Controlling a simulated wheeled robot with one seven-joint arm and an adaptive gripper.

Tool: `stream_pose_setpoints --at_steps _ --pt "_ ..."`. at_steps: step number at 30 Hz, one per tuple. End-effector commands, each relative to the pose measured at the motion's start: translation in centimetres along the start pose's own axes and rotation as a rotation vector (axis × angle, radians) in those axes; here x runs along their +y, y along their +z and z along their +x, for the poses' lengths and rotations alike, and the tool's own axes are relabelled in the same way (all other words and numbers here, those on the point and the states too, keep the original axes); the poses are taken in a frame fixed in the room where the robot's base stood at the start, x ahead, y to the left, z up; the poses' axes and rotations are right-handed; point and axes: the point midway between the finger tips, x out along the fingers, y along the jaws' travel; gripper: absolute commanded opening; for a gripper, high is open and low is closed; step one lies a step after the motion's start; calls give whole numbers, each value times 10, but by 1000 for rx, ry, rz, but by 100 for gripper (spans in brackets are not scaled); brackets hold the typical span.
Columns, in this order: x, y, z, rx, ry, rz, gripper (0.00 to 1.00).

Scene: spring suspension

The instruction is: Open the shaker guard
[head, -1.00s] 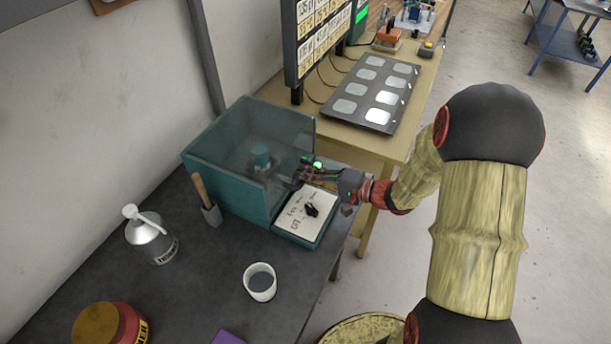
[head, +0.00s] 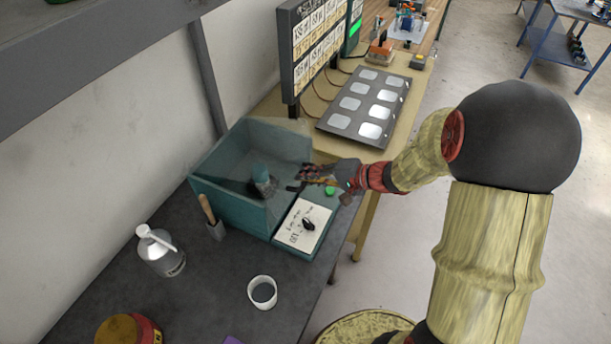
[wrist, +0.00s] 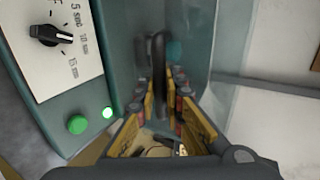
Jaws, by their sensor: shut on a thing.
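The shaker is a teal box (head: 225,205) on the dark bench, with a blue-capped vessel (head: 262,180) inside. Its sloping control panel (head: 302,227) has a black knob (head: 308,225) and a green button (wrist: 77,124). My gripper (head: 312,175) is at the box's right front side, above the panel. In the wrist view, a dark upright bar (wrist: 160,60), which looks like the guard's handle, stands between the fingers (wrist: 166,103), and the gripper is shut on it. The guard's clear pane is hard to make out in the head view, so I cannot tell its exact position.
A dark plate with pale pads (head: 366,100) lies on the wooden table behind.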

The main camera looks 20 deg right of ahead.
Motion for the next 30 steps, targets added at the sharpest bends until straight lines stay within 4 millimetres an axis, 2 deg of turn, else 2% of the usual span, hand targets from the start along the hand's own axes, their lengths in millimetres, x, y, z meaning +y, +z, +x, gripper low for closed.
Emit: stream_pose_setpoints --at_steps 1,12,30 --pt "-15 0 -8 -1 23 -5 0" --pt "-67 0 -31 -2 204 -5 0" --pt "-154 0 -47 -3 494 -6 0"
